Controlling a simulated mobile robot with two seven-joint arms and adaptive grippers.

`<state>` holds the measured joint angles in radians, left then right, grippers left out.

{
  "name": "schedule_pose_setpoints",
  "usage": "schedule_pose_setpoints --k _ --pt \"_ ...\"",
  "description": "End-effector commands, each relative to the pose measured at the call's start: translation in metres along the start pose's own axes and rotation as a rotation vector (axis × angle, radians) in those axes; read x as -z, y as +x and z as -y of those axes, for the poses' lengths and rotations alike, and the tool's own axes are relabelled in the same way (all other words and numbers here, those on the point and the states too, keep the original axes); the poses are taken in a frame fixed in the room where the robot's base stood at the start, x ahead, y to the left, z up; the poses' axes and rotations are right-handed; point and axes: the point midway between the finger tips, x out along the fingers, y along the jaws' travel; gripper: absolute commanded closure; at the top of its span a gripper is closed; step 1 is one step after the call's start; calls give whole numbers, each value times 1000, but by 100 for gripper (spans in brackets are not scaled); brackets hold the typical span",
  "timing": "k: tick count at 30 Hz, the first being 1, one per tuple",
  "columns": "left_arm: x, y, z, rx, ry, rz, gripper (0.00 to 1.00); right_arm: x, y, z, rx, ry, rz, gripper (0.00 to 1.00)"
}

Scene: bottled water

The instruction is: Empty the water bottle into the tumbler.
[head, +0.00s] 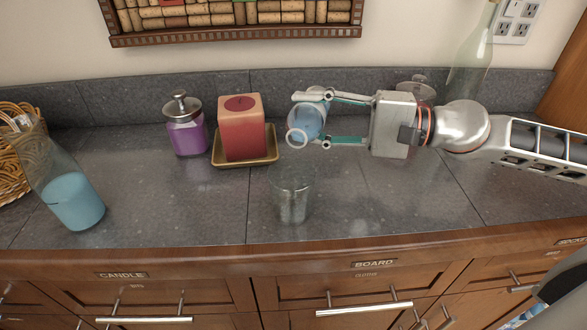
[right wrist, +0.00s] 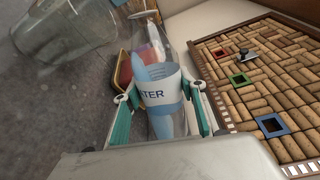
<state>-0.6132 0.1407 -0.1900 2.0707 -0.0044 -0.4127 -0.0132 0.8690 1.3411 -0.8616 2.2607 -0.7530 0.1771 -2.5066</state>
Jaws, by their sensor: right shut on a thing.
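My right gripper (head: 314,119) is shut on the water bottle (head: 308,121), a clear bottle with blue in it. The bottle is tilted, with its round mouth towards the viewer and lower left. In the right wrist view the bottle (right wrist: 160,92) sits between the fingers, its white label partly reading "WATER". The clear glass tumbler (head: 291,196) stands upright on the counter, nearer the front edge than the bottle. It also shows at the upper left of the right wrist view (right wrist: 66,38). I see no blue water in the tumbler. My left gripper is not in view.
A red candle (head: 242,126) on a tan tray (head: 228,161) and a purple jar (head: 187,132) stand left of the gripper. A carafe with blue liquid (head: 73,200) and a wicker basket (head: 12,150) are far left. A green bottle (head: 471,62) stands behind my right arm.

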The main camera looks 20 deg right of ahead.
Motion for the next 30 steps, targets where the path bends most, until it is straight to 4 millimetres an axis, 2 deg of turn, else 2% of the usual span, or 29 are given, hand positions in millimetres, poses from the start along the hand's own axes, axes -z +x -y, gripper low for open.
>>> schedule_pose_setpoints --k 4,13,30 --pt "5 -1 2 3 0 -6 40 -2 0 6 2 -23 -1 94" --pt "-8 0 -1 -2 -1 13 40 -1 0 2 0 -60 -4 94" --pt "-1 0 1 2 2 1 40 -3 0 4 2 -138 -9 94"
